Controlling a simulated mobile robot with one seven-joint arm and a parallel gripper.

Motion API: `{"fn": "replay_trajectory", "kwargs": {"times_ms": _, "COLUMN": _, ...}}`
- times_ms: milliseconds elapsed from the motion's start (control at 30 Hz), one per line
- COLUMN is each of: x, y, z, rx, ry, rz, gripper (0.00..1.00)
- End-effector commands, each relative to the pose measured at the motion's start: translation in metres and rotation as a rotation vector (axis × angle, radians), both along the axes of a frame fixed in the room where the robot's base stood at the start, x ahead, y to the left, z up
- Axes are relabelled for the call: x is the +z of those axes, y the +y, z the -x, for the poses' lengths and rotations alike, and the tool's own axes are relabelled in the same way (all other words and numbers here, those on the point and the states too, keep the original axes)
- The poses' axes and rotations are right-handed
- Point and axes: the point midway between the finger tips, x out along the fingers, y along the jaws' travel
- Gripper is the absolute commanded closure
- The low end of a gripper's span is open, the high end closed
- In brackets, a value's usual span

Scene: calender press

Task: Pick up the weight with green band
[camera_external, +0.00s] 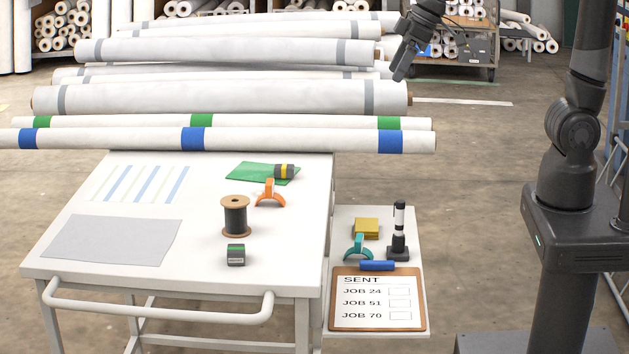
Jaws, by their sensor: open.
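The weight with green band (236,255) is a small dark grey block with a green stripe near its top. It sits on the white table (80,268) near the front, just below a spool of dark thread. A similar weight with a yellow band (284,171) lies at the back, partly on a green sheet. My gripper (398,72) is at the top right, well above and to the right of the table, far from both weights. It is open and looks empty; its fingers are seen nearly edge-on.
The spool (236,217) stands close behind the green-banded weight. An orange clamp-like piece (270,196) is beyond it. Long wrapped rolls (220,97) lie across the back. A lower side shelf (417,285) holds a clipboard (378,300), teal piece, yellow pad and dark upright tool. The table's front left has a flat grey sheet.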

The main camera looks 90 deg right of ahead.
Motion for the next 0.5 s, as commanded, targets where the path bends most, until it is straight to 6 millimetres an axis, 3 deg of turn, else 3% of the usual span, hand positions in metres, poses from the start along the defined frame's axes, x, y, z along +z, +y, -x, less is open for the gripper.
{"fn": "replay_trajectory", "kwargs": {"times_ms": 33, "x": -0.006, "y": 0.006, "z": -0.018, "rx": 0.005, "ry": 0.009, "rz": 0.000, "gripper": 0.27}}
{"fn": "replay_trajectory", "kwargs": {"times_ms": 267, "x": -0.036, "y": 0.030, "z": -0.095, "rx": 0.020, "ry": 0.025, "rz": 0.002, "gripper": 0.27}}
{"fn": "replay_trajectory", "kwargs": {"times_ms": 500, "x": -0.087, "y": 0.061, "z": -0.169, "rx": 0.039, "ry": 0.039, "rz": 0.005, "gripper": 0.27}}
